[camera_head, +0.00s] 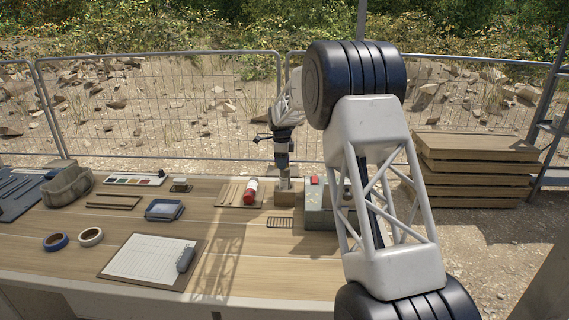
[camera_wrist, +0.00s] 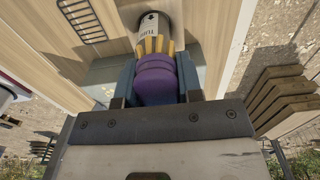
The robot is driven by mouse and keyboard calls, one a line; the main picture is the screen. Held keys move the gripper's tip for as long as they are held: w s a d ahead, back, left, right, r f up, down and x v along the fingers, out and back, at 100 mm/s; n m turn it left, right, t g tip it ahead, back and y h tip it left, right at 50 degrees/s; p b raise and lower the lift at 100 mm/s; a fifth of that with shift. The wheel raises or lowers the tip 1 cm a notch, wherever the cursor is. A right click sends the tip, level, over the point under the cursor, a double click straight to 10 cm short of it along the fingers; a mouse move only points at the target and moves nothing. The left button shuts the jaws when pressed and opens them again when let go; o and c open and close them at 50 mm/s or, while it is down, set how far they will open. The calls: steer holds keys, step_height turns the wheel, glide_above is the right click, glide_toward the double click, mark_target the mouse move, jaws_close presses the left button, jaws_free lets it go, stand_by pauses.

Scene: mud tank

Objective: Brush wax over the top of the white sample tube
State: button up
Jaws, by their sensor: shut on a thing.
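My gripper (camera_head: 282,158) points down over a small wooden block (camera_head: 285,198) near the back of the table. In the wrist view my gripper (camera_wrist: 156,88) is shut on a purple object with yellow tips, seemingly the brush (camera_wrist: 155,68). A white tube with dark lettering (camera_wrist: 152,28) shows just beyond the yellow tips. In the head view the pale tube (camera_head: 284,184) stands upright in the block under my gripper. The yellow tips overlap the tube in the picture; I cannot tell whether they touch it. The tube's top is partly hidden.
A grey box with a red button (camera_head: 316,215) stands right of the block, partly behind my arm. A tray with a red-and-white cylinder (camera_head: 251,190) lies to the left. A clipboard (camera_head: 150,258) and tape rolls (camera_head: 91,237) lie further left. The front middle is clear.

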mark_target(288, 169)
steer(key=shift+s+d+r, duration=0.15)
steer(key=shift+s+d, duration=0.85)
steer(key=shift+d, duration=0.3)
steer(key=shift+w+a+f, duration=0.2)
steer(key=shift+w+a, duration=0.5)
steer(key=shift+a, duration=0.2)
steer(key=shift+w+a, duration=0.2)
steer(key=shift+a, duration=0.05)
steer(key=shift+w+a+r, duration=0.15)
steer(key=shift+r, duration=3.95)
